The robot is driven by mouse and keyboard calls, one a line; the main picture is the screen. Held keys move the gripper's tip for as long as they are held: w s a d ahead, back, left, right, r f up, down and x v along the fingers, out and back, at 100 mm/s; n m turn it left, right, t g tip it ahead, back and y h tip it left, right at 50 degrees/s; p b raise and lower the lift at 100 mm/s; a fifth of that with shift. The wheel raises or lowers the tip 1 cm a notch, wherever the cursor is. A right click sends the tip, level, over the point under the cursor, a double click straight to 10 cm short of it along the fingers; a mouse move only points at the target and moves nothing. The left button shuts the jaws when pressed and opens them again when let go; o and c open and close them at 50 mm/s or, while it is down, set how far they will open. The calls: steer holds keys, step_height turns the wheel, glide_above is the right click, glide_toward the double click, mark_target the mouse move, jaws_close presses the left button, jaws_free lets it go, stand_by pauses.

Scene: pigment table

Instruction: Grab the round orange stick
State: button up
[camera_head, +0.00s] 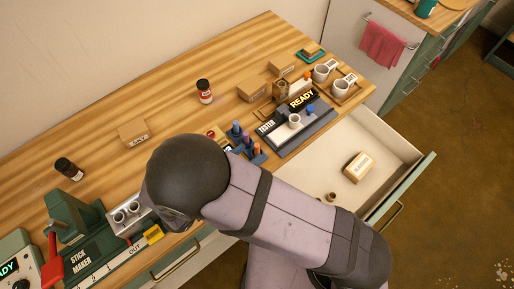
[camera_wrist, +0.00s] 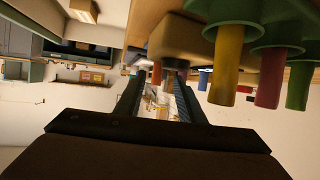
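In the head view a small dark blue rack (camera_head: 259,158) stands near the table's front edge, with several short sticks in it. The one at its front right has an orange top (camera_head: 256,148); beside it are a purple stick (camera_head: 247,139) and a blue stick (camera_head: 236,128). My gripper is hidden behind my arm in the head view. In the wrist view my gripper (camera_wrist: 161,80) has its two black fingers apart, with nothing clearly held. A small orange-red stick (camera_wrist: 157,72) shows beyond the fingertips; I cannot tell whether it is the same one.
In the wrist view, yellow (camera_wrist: 226,70), red (camera_wrist: 270,78) and green sticks (camera_wrist: 298,86) are close on the right. A tester (camera_head: 294,127) reading READY stands right of the rack. An open drawer (camera_head: 395,150) holds a box (camera_head: 358,167). A stick maker (camera_head: 85,235) is at left.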

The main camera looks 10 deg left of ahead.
mark_target(255, 150)
steer(key=shift+w+d+f+p, duration=0.1)
steer(key=shift+w+d+p, duration=0.25)
steer(key=shift+d+p, duration=0.05)
steer(key=p+x, duration=0.1)
steer(key=x, duration=0.2)
steer(key=shift+d, duration=0.2)
steer(key=shift+w+d+f, duration=0.15)
steer(key=shift+w+f, duration=0.1)
steer(key=shift+w, duration=0.15)
jaws_close()
